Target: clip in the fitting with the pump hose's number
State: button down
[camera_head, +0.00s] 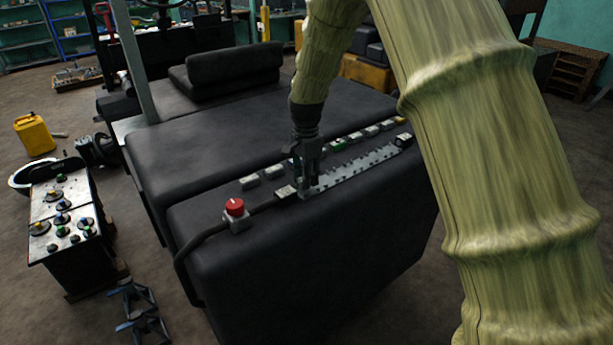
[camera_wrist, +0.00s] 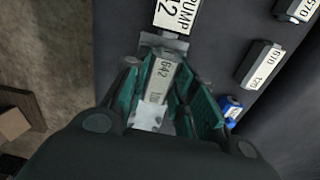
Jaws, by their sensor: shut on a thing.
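My gripper (camera_head: 308,188) reaches down to the left end of a grey toothed rail (camera_head: 362,167) on the black forklift body. In the wrist view its teal fingers (camera_wrist: 160,100) are shut on a pale fitting (camera_wrist: 158,80) that reads 642, with smaller print below. Just beyond the fitting is the pump hose's white label (camera_wrist: 175,14), showing PUMP and a number ending in 2; its other digits are cut off. The hose end block (camera_head: 286,192) sits at the rail's left end. Whether the fitting is seated in the rail is hidden by the fingers.
Loose fittings stand in a row behind the rail: two pale ones (camera_head: 250,182) at left, a green one (camera_head: 338,145) and several more rightward. The wrist view shows a blue one (camera_wrist: 231,106) and a grey one (camera_wrist: 260,64). A red knob (camera_head: 235,207) stands left, by the hose.

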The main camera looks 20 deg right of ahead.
jog(key=shift+f, duration=0.75)
dwell(0.4)
jog(key=c, duration=1.1)
grip_release()
notch_tip(320, 180, up, 12)
